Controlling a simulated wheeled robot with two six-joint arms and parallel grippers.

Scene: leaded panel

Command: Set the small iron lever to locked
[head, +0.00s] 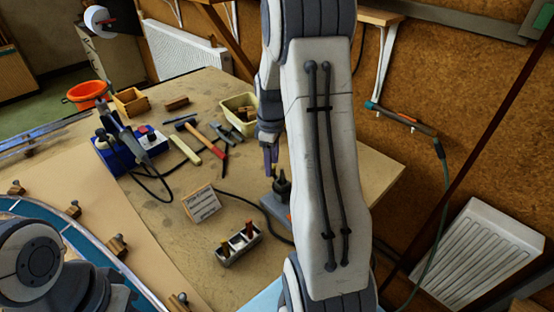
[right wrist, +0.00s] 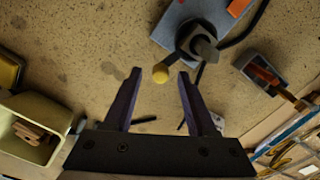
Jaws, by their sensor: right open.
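The small iron lever (right wrist: 160,73) shows in the right wrist view as a short arm with a yellowish knob, coming off a dark grey pivot (right wrist: 200,45). The pivot sits on a blue-grey base (right wrist: 180,18) with an orange patch. In the head view the dark pivot (head: 282,186) stands on the base (head: 272,208), partly hidden by my right arm. My right gripper (right wrist: 160,82) is open, and the knob appears between its fingertips with gaps on both sides. It also shows in the head view (head: 270,168), above the base. My left gripper is out of view.
A sign card (head: 202,204) and a small holder (head: 238,245) with handled tools stand left of the base. A cream bin (head: 240,107), a hammer (head: 207,141) and a blue box (head: 115,158) lie farther back. A dark cable runs beside the base.

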